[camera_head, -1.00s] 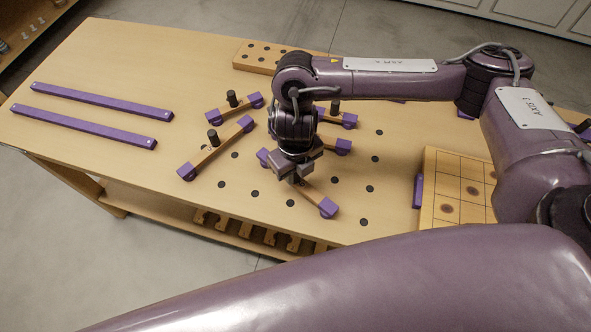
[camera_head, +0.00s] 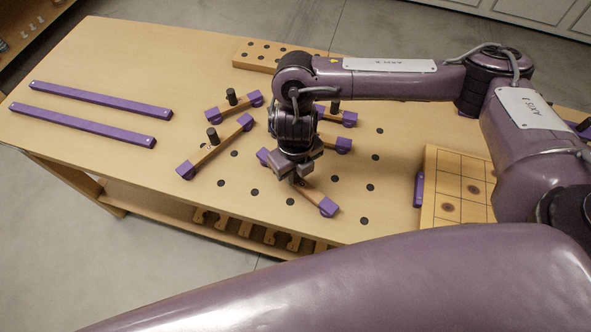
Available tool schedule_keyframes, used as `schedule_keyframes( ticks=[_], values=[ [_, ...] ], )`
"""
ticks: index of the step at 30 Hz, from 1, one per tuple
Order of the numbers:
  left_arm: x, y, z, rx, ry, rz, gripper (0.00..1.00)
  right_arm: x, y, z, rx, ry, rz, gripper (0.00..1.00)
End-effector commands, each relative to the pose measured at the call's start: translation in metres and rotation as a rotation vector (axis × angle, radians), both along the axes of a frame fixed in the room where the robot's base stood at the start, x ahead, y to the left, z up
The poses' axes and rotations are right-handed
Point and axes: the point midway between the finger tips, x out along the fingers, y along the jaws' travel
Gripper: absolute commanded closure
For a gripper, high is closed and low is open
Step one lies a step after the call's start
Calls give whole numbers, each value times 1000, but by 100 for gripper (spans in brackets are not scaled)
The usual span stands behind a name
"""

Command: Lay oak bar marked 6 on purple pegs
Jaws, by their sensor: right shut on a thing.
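My right gripper (camera_head: 297,179) points down over the middle of the bench, shut on an oak bar (camera_head: 307,191). The bar runs at a slant under the jaws, with a purple block (camera_head: 328,207) at its near right end and another purple block (camera_head: 263,156) at its far left end. The jaws hide its middle, and I cannot read a number on it. I cannot tell whether the bar rests on the purple blocks or is just above them. My left gripper is out of view.
Other oak bars with purple ends and black knobs lie left (camera_head: 213,147) and behind (camera_head: 222,109). Two long purple strips (camera_head: 82,124) lie at far left. A drilled oak block (camera_head: 256,55) stands at the back, a gridded board (camera_head: 447,189) at right. Dark holes dot the bench (camera_head: 180,212).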

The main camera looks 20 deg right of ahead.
Motion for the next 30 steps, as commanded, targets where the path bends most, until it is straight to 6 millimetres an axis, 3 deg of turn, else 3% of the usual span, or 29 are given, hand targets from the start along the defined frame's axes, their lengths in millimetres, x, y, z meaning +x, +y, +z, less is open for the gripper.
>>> schedule_keyframes(
  ticks=[14, 15, 18, 20, 26, 30],
  values=[
    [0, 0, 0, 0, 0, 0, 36, 0, 0, -1, 0, 0, 0, 100],
    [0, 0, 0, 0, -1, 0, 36, 0, 0, -1, 0, 0, 0, 75],
    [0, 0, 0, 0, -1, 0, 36, 0, 0, -1, 0, 0, 0, 62],
    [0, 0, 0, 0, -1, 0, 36, 0, 0, -1, 0, 0, 0, 54],
    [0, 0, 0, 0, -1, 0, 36, 0, 0, -1, 0, 0, 0, 54],
    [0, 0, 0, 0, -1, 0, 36, 0, 0, -1, 0, 0, 0, 36]
  ],
)
